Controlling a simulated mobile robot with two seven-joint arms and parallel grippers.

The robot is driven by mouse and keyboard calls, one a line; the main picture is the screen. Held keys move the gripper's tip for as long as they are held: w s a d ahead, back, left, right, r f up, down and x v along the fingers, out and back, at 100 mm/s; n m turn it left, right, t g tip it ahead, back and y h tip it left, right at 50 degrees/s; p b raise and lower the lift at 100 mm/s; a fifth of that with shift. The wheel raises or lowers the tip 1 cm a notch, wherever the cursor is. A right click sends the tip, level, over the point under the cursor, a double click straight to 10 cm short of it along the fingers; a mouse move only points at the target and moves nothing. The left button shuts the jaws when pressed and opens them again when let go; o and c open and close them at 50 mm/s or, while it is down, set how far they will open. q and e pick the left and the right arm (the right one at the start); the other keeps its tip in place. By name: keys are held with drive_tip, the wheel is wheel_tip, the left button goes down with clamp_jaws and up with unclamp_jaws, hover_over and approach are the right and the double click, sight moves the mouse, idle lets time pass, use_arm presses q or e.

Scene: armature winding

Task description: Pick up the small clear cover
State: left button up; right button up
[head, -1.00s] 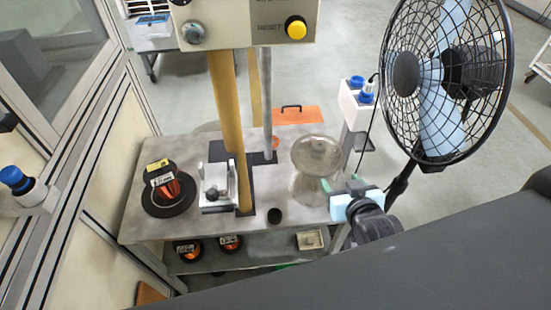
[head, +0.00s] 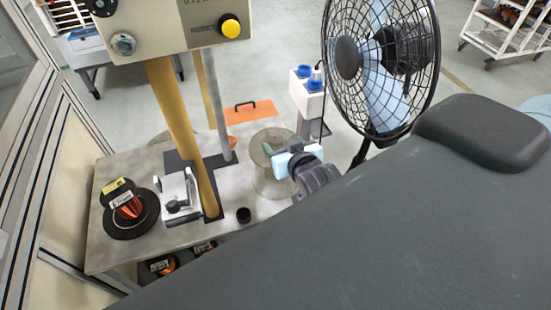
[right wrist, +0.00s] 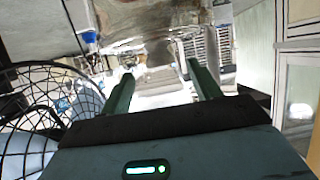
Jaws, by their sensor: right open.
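The small clear cover (head: 264,176) is a see-through rounded cylinder standing on the right part of the grey work table (head: 125,245). My right gripper (head: 273,150) is at the cover's upper part in the head view and hides some of it. In the right wrist view the two green fingers of my right gripper (right wrist: 165,85) are spread apart. Glassy, distorted surfaces of the clear cover (right wrist: 150,22) fill the upper middle there. I cannot tell whether the fingers touch it. My left gripper is not in view.
A yellow post (head: 178,125) and a grey post (head: 214,105) rise from the table, left of the cover. A black-based copper wire spool (head: 130,208) and a metal fixture (head: 179,194) stand further left. A large fan (head: 385,60) stands behind to the right.

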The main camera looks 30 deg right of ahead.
sight(276, 138)
drive_tip(key=shift+p+x, duration=0.3)
drive_tip(key=shift+x, duration=2.2)
drive_tip(key=shift+r, duration=0.1)
drive_tip(key=shift+c, duration=0.2)
clamp_jaws()
